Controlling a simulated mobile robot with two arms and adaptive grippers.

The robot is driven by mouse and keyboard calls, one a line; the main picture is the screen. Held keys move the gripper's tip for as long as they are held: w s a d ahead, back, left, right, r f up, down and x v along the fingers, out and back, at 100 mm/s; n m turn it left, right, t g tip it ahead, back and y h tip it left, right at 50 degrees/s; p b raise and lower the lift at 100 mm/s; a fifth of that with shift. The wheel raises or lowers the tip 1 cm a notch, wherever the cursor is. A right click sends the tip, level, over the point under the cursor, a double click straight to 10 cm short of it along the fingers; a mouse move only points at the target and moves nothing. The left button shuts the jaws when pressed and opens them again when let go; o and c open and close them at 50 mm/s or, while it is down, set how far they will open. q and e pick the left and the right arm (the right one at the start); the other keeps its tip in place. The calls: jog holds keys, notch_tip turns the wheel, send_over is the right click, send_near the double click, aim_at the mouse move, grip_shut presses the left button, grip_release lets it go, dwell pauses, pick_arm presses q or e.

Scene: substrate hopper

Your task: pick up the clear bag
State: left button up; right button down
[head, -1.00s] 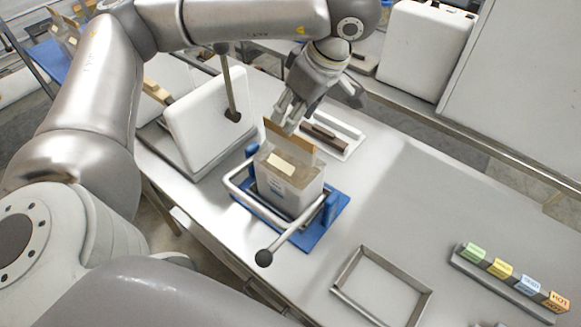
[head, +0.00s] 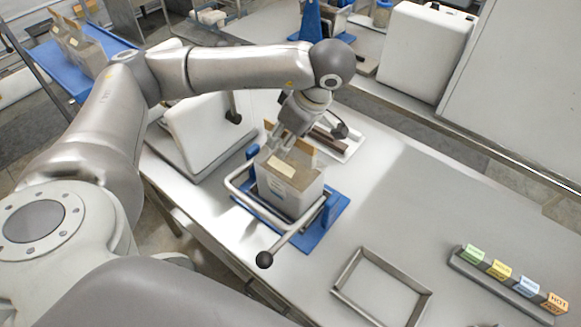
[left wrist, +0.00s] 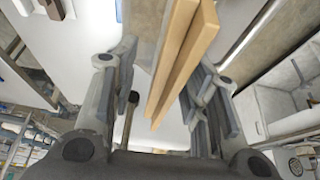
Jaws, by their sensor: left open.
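The clear bag (head: 292,194) stands upright, filled with grey-brown material, with a pale label and a tan open top. It sits inside a blue holder (head: 318,236) with a metal bar frame. My left gripper (head: 281,146) is open right at the bag's top, pointing down. In the left wrist view, the bag's two tan top strips (left wrist: 183,58) run between the spread fingers of the left gripper (left wrist: 166,84), with gaps visible on both sides. The gripper hides part of the bag's top in the head view. My right gripper is not in view.
A lever with a black ball (head: 264,260) sticks out at the front of the holder. A white machine (head: 195,120) stands close on the left. An empty metal frame (head: 346,270) and coloured cards (head: 500,269) lie to the right. More bags stand on a blue surface (head: 95,72) upper left.

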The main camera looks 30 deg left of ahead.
pick_arm(q)
jog(key=shift+x, duration=0.95)
jog(key=shift+s, duration=0.1)
jog(key=shift+f+b, duration=0.2)
jog(key=shift+b, duration=0.15)
jog(key=c, duration=0.6)
jog(key=shift+s, duration=0.2)
grip_shut()
